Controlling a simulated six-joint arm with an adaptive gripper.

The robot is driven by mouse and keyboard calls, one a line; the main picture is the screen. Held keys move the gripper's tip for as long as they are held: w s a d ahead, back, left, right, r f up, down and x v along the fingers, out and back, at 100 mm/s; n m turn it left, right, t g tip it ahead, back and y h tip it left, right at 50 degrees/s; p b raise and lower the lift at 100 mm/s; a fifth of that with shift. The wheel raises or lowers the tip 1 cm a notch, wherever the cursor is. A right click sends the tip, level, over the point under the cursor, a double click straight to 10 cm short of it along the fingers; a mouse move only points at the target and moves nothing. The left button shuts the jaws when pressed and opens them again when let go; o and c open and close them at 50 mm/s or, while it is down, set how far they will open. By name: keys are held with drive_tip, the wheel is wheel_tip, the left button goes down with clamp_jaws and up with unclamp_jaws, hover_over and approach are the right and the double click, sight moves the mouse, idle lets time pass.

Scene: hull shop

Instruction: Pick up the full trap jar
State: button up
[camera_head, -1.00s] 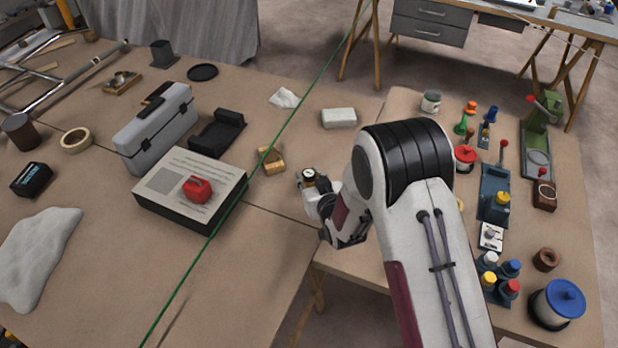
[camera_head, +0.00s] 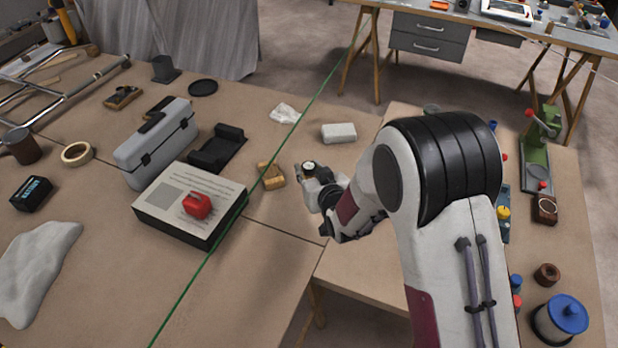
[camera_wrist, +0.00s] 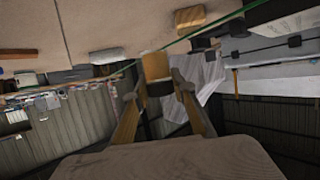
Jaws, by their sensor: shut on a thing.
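My gripper (camera_head: 308,173) is shut on a small jar (camera_head: 309,165) with a pale top and a dark rim, held out beyond the end of my arm. Most of the jar's side is hidden by the gripper in the head view. In the wrist view the two fingers of my gripper (camera_wrist: 159,90) close on the jar (camera_wrist: 156,68), which looks tan with a dark band. The jar appears clear of any surface there. I cannot make out its contents.
A yellow-tan block (camera_head: 271,176) lies left of my gripper. A green line (camera_head: 300,118) crosses the left bench. A black-sided box (camera_head: 180,228) bears a red object. A white block (camera_head: 339,133) lies beyond. My arm hides much of the right bench.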

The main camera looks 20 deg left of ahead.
drive_tip(key=shift+r, duration=0.85)
